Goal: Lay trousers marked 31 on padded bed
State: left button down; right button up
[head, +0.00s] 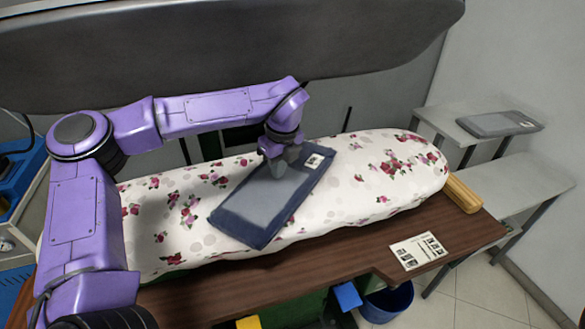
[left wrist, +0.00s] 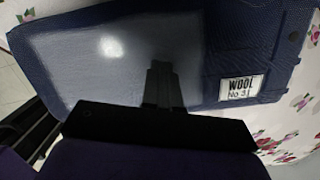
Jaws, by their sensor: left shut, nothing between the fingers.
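The dark blue folded trousers (head: 262,205) lie tilted across the floral padded bed (head: 385,175), their lower end at its front edge. In the left wrist view the trousers (left wrist: 75,55) carry a white tag (left wrist: 240,88) that reads WOOL and a number that looks like 31. The tag (head: 314,161) also shows at the far end of the trousers in the head view. My left gripper (head: 279,166) points down at the upper part of the trousers, shut and empty; I cannot tell if it touches the cloth. Its shut fingers (left wrist: 160,75) show over the cloth. My right gripper is out of view.
The large grey upper press plate (head: 230,50) hangs behind and above the bed. Another grey folded garment (head: 497,123) lies on a shelf (head: 455,118) at the right. A printed card (head: 419,251) lies on the brown table (head: 350,268). A blue bin (head: 388,302) stands below.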

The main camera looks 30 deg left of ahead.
aim_at(269, 173)
pick_arm(q)
jog(key=a, duration=0.2)
jog(key=a+p, duration=0.1)
jog(key=shift+w+r, duration=0.25)
jog(key=shift+w, duration=0.15)
notch_tip(269, 173, down, 2)
jog(key=shift+s+d+f, duration=0.1)
jog(key=shift+d, duration=0.05)
jog(key=shift+s+d, duration=0.1)
jog(key=shift+s, duration=0.05)
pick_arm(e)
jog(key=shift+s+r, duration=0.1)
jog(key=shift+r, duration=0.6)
